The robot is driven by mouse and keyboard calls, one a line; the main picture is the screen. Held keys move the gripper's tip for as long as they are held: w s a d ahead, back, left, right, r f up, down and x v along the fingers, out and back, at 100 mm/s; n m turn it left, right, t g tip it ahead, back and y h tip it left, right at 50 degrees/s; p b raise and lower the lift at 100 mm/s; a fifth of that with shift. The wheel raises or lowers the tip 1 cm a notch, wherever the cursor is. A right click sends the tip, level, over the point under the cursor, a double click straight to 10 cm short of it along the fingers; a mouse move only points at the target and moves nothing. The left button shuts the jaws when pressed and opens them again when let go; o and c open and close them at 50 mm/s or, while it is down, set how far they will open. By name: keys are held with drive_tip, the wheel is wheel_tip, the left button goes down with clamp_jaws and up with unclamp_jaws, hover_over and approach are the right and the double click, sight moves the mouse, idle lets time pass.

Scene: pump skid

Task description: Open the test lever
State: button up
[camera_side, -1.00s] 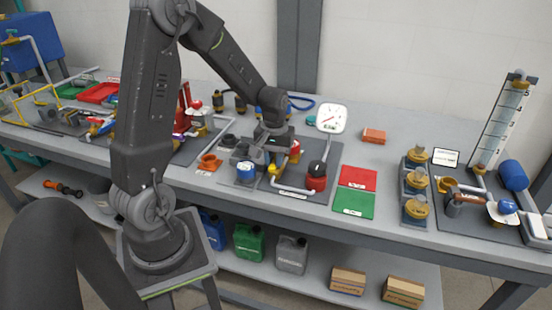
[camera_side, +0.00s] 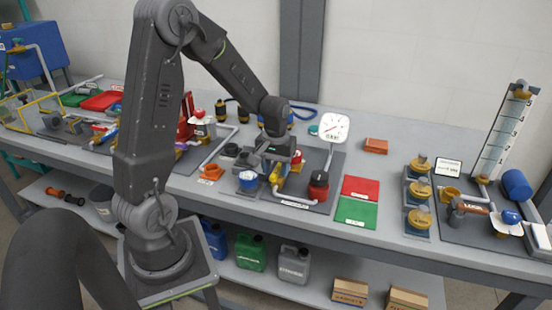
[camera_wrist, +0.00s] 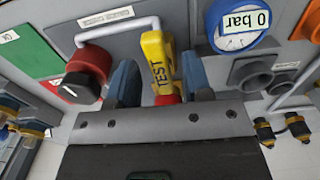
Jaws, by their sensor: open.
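The yellow test lever (camera_wrist: 159,62), marked TEST, stands between my gripper's two blue-grey fingers in the wrist view. My gripper (camera_wrist: 158,82) is open, with a finger on each side of the lever and visible gaps. A red part shows at the lever's lower end, partly hidden by my gripper. In the side view my gripper (camera_side: 277,164) is low over the pump skid plate, and it hides most of the lever there.
A red-and-black knob (camera_wrist: 87,72) is left of the lever in the wrist view. A blue-rimmed gauge reading 0 bar (camera_wrist: 240,24) is close on the right. A white dial gauge (camera_side: 334,127) stands behind. Red (camera_side: 360,188) and green (camera_side: 356,213) mats lie to the right.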

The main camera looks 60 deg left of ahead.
sight(276, 171)
wheel_tip(276, 171, up, 14)
drive_tip(key=shift+f, duration=0.15)
idle(0.4)
drive_tip(key=s+d+r+m+t, duration=0.1)
drive_tip(key=s+d+m, duration=0.3)
drive_tip(key=d, duration=0.5)
drive_tip(key=s+d+r+m+t, duration=0.2)
drive_tip(key=s+d+m+t, duration=0.2)
drive_tip(key=s+d, duration=0.4)
drive_tip(key=shift+s+d+r+m+t, duration=0.15)
drive_tip(key=shift+d+r+m+t, duration=0.2)
drive_tip(key=shift+d, duration=0.4)
